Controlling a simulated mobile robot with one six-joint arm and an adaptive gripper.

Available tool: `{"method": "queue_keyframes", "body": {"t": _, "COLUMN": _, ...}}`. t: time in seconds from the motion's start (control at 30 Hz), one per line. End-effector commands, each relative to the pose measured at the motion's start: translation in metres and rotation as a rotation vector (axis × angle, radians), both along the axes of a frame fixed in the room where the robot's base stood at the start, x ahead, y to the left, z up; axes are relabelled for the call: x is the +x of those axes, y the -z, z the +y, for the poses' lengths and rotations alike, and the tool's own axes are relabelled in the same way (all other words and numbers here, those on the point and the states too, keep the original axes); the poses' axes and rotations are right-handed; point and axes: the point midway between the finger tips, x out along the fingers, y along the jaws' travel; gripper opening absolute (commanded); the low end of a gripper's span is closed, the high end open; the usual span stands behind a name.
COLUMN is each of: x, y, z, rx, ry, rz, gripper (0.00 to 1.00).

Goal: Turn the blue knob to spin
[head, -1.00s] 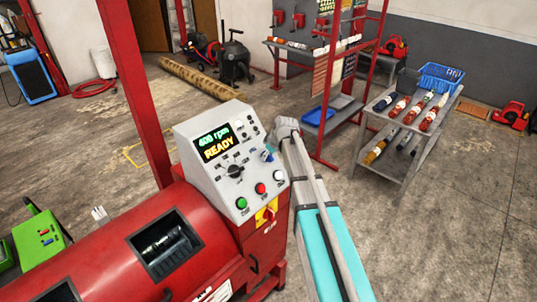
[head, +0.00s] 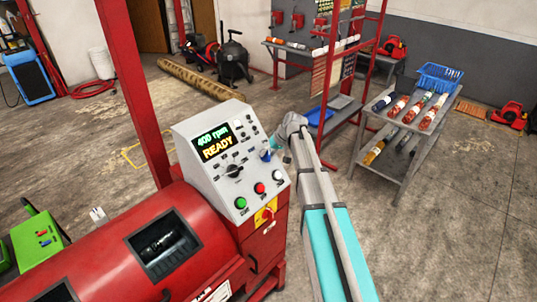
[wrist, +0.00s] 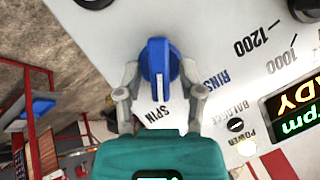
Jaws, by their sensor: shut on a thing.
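The blue knob (wrist: 158,62) is on the grey control panel (head: 240,197). In the wrist view its long grip stands upright in the picture, between my gripper's fingertips (wrist: 158,75). My gripper is shut on the knob, one finger on each side. The word SPIN (wrist: 163,112) is printed below the knob and RINSE (wrist: 215,80) to its right. In the head view my gripper (head: 270,152) is at the panel's right edge and mostly hides the knob. The display (head: 213,142) reads 400 rpm READY.
The panel also bears a black dial (head: 234,171), green (head: 240,203) and red (head: 260,188) buttons and a red-yellow switch (head: 265,215). A red post (head: 140,90) rises behind the red drum (head: 110,245). A grey cart (head: 400,135) with rolls stands at right.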

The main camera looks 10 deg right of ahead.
Motion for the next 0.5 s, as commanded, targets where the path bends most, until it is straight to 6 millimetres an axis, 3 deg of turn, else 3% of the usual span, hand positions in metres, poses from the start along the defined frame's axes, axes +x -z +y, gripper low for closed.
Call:
{"method": "queue_keyframes", "body": {"t": 0.3, "x": -0.0007, "y": 0.0003, "z": -0.0002, "rx": 0.002, "ry": 0.002, "rz": 0.004, "gripper": 0.02}}
{"method": "queue_keyframes", "body": {"t": 0.33, "x": -0.0007, "y": 0.0003, "z": -0.0002, "rx": 0.002, "ry": 0.002, "rz": 0.004, "gripper": 0.51}}
{"method": "queue_keyframes", "body": {"t": 0.37, "x": -0.0007, "y": 0.0003, "z": -0.0002, "rx": 0.001, "ry": 0.003, "rz": 0.004, "gripper": 0.57}}
{"method": "queue_keyframes", "body": {"t": 0.5, "x": -0.0006, "y": 0.0002, "z": -0.0002, "rx": 0.001, "ry": 0.002, "rz": 0.002, "gripper": 0.57}}
